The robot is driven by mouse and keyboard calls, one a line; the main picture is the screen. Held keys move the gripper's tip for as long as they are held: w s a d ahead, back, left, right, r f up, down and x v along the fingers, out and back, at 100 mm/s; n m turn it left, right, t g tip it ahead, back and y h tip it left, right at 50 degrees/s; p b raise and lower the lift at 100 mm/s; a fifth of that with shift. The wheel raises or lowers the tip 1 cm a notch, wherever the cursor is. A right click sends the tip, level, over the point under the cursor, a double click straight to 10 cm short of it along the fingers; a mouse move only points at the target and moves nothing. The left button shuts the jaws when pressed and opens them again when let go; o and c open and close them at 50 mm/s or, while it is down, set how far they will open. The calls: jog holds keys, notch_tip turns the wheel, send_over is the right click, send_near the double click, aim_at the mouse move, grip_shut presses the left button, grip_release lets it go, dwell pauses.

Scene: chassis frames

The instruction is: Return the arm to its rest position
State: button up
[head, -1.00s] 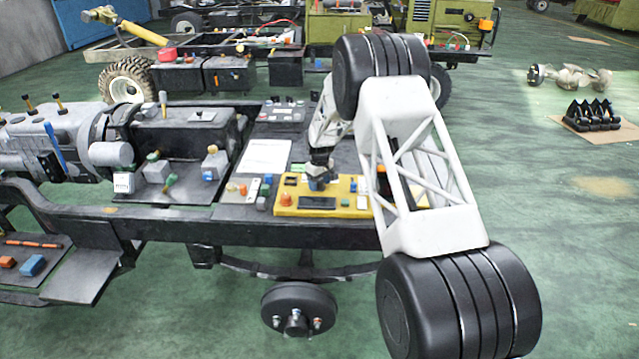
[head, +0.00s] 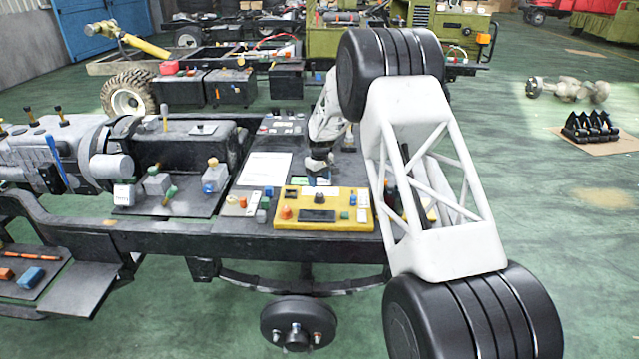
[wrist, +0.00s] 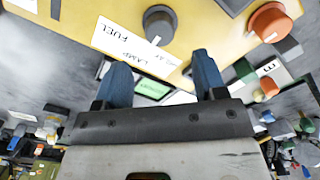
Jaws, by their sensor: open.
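My gripper (wrist: 160,80) shows in the wrist view with its two blue fingers apart and nothing between them. In the head view my gripper (head: 318,178) is small and partly hidden by my own wrist, just behind the yellow control panel (head: 290,221). The yellow panel (wrist: 210,22) also fills the top of the wrist view. It carries a dark knob (wrist: 158,24), an orange knob (wrist: 268,22) and labels reading FUEL and LAMP. A small green display (wrist: 153,88) shows between the fingers. I cannot tell the gap between fingertips and panel.
The panel lies on a dark chassis deck with a white sheet (head: 265,167), a switch box (head: 282,128) and small coloured parts around it. An engine block (head: 40,160) is at the left. A wheel hub (head: 297,323) hangs below the deck.

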dwell(0.3)
jog(key=s+d+r+m, duration=0.1)
jog(key=s+d+r, duration=0.4)
jog(key=s+r, duration=0.45)
jog(key=s+d+r+m+t, duration=0.1)
jog(key=s+d+r+m, duration=0.1)
jog(key=s+d+r, duration=0.55)
jog(key=s+d+r+m, duration=0.1)
jog(key=s+d+r, duration=0.2)
jog(key=s+r, duration=0.8)
jog(key=s+d+r+m+t, duration=0.1)
jog(key=s+d+r, duration=0.1)
jog(key=s, duration=0.8)
jog(key=s+d+r+m, duration=0.1)
jog(key=s+d+m, duration=0.15)
jog(key=s, duration=0.75)
jog(key=s+d+f+m, duration=0.1)
jog(key=s, duration=0.9)
jog(key=s+d+f, duration=0.2)
jog(key=s, duration=0.8)
jog(key=shift+s+d+f+m+t, duration=0.15)
jog(key=shift+d+f+m+t, duration=0.05)
jog(key=shift+m+t, duration=0.15)
